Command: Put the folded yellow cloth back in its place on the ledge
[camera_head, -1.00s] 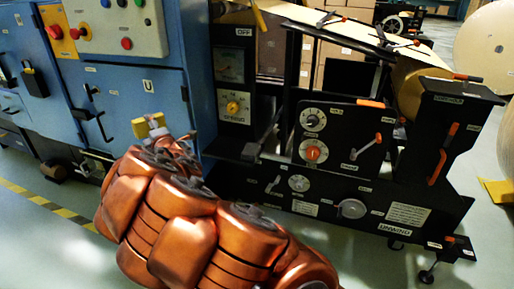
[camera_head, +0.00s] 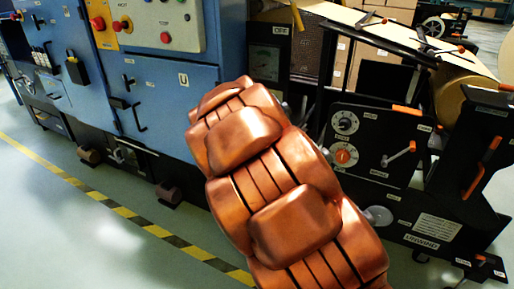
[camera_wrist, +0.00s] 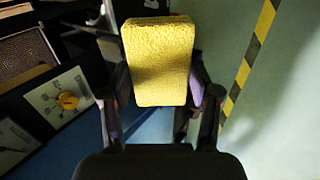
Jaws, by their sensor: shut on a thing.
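The folded yellow cloth (camera_wrist: 158,60) is a thick, fuzzy rectangular block in the wrist view. My gripper (camera_wrist: 160,95) is shut on it, with one finger on each side. In the head view my copper-coloured arm hides both the gripper and the cloth. I cannot make out which surface is the ledge for the cloth.
A blue cabinet (camera_head: 170,95) with buttons and latches stands at the left. A black machine (camera_head: 375,150) with dials, levers and a paper roll stands at the right. A yellow-black floor stripe (camera_head: 145,228) runs in front. Green floor is open at lower left.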

